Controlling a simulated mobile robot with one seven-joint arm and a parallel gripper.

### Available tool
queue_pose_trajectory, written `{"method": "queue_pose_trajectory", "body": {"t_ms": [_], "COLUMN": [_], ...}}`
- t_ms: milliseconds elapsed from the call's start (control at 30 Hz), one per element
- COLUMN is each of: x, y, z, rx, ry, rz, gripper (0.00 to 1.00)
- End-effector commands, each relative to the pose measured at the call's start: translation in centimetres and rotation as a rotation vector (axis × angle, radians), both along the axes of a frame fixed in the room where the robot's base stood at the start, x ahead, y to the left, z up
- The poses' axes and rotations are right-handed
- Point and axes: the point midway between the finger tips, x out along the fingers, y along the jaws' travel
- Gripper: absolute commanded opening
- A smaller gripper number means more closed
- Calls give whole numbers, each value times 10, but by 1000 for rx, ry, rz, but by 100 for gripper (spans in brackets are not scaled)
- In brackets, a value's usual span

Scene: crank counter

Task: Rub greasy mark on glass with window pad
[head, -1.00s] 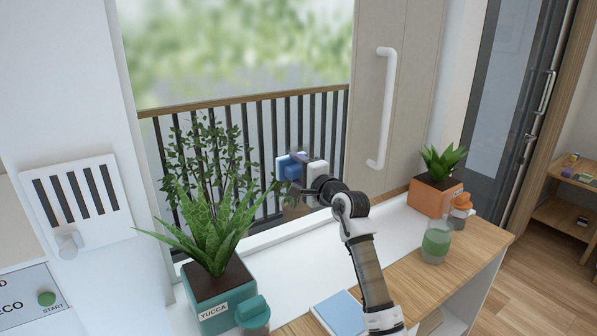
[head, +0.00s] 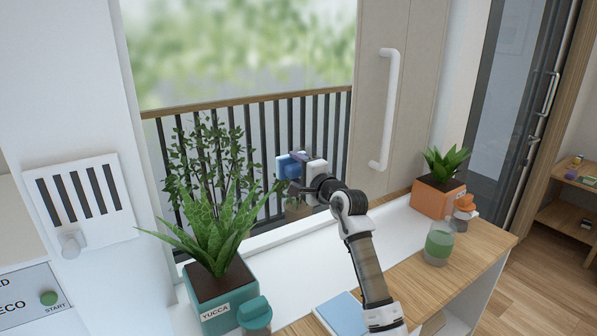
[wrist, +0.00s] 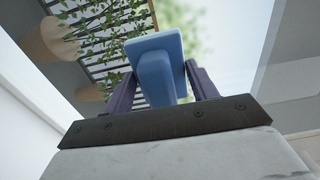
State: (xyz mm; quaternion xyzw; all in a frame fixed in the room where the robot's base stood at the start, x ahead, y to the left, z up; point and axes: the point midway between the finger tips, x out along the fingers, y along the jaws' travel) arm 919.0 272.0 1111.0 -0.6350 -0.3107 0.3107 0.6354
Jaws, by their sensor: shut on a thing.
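My gripper (head: 307,174) is shut on the blue window pad (head: 288,166), which it holds up in front of the window glass (head: 240,60). In the wrist view the blue pad (wrist: 158,65) sits between the two dark purple fingers, its handle gripped and its flat plate facing the glass. In the head view the pad is close to the glass, but I cannot tell whether it touches. I cannot make out the greasy mark; the pad and gripper hide part of the glass there.
The yucca in a teal pot (head: 222,308) stands left of my arm. An orange pot with a plant (head: 437,198) and a glass with green contents (head: 438,243) stand at right. A blue book (head: 343,315) lies on the counter's front. A white handle (head: 384,110) is on the panel right of the window.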

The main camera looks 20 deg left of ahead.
Motion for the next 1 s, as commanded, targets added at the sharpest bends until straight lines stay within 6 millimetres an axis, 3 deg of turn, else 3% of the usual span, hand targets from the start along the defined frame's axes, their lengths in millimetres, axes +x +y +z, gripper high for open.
{"method": "queue_pose_trajectory", "body": {"t_ms": [367, 1000], "x": [4, 33], "y": [4, -21], "z": [1, -1], "rx": [0, -1], "ry": [-1, -1], "rz": [0, -2], "gripper": [39, 39]}}
